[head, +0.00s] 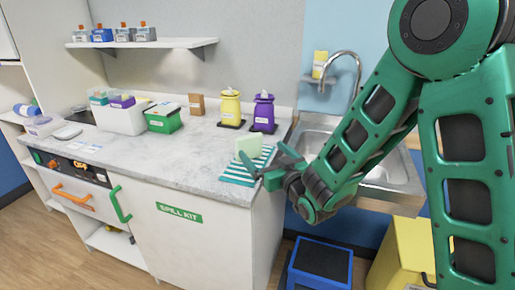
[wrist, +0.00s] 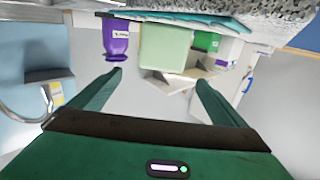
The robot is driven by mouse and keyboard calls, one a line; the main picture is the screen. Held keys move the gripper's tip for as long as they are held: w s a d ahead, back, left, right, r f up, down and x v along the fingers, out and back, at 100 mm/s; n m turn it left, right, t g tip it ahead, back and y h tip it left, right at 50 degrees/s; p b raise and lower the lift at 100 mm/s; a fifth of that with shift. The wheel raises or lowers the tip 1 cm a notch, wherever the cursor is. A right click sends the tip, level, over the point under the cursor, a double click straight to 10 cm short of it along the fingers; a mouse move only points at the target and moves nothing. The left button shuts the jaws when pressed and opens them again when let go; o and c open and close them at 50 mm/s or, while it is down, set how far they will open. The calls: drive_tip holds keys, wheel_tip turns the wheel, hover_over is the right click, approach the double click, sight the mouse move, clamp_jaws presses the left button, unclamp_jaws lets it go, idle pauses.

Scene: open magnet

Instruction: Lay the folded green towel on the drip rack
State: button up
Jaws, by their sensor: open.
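The folded green towel appears to be the pale green block (head: 247,146), standing upright on the counter's right end. It also shows in the wrist view (wrist: 165,50). Beneath it lies a flat teal-and-white striped piece (head: 238,176), seemingly the drip rack; its teal edge shows at the top of the wrist view (wrist: 190,20). My gripper (head: 259,151) is open beside the block. In the wrist view its fingers (wrist: 160,78) lie to either side of the block, with gaps. Whether the fingertips reach around it, I cannot tell.
Purple (head: 264,112) and yellow (head: 230,107) containers stand behind the block. A white bin (head: 120,118) and a green box (head: 164,118) are farther left. The sink (head: 375,165) is at right; a blue step stool (head: 320,264) stands below. The counter's front-middle is clear.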

drive_tip(key=shift+s+d, duration=0.2)
drive_tip(key=shift+s, duration=0.4)
drive_tip(key=s+d+f+m+g+h, duration=0.1)
drive_tip(key=s+d+m+g+h, duration=0.15)
drive_tip(key=d, duration=0.75)
drive_tip(key=s+d+f+m+g+h, duration=0.1)
drive_tip(key=s+d+m+g+h, duration=0.2)
drive_tip(key=d, duration=0.8)
drive_tip(key=s+d+f+m+g+h, duration=0.1)
drive_tip(key=s+d+f+g+h, duration=0.2)
drive_tip(key=d, duration=0.7)
drive_tip(key=s+d+r+m+g, duration=0.1)
drive_tip(key=s+d+g, duration=0.1)
drive_tip(key=s, duration=0.7)
drive_tip(key=s+d+r+m+g, duration=0.1)
drive_tip(key=s+d+m+g, duration=0.1)
drive_tip(key=s, duration=0.8)
drive_tip(key=s+d+m+g+y, duration=0.1)
drive_tip(key=s+g, duration=0.3)
drive_tip(key=s, duration=0.6)
drive_tip(key=shift+s+d+r+m, duration=0.25)
drive_tip(key=shift+d+r+m, duration=0.15)
drive_tip(key=shift+m, duration=0.05)
